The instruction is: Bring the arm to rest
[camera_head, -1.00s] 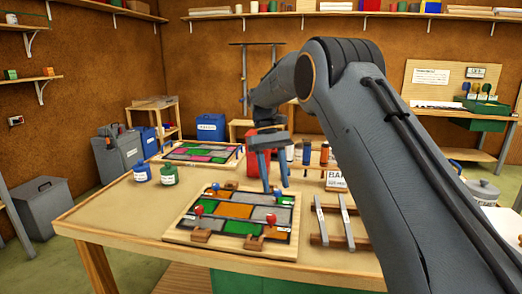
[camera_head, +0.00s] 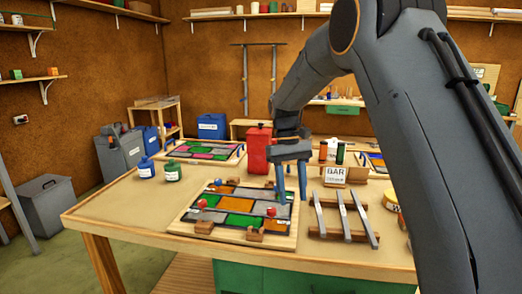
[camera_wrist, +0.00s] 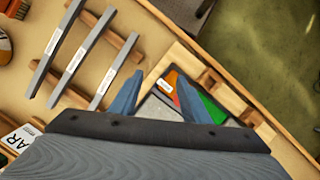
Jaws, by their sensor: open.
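My gripper (camera_head: 291,190) hangs from my arm over the right part of the worktable, fingers pointing down. Its two blue fingers are apart with nothing between them. In the head view the fingers overlap the back right corner of the near leaded panel (camera_head: 238,220), a board of green, orange and grey pieces. In the wrist view the gripper (camera_wrist: 160,92) also shows open, with part of the panel (camera_wrist: 172,80) beyond the fingers. I cannot tell the exact height above the panel.
A rack with several metal bars (camera_head: 343,216) lies right of the panel, with a BAR label box (camera_head: 335,175) behind it. A red can (camera_head: 257,150) stands behind the gripper. The table's front left is clear.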

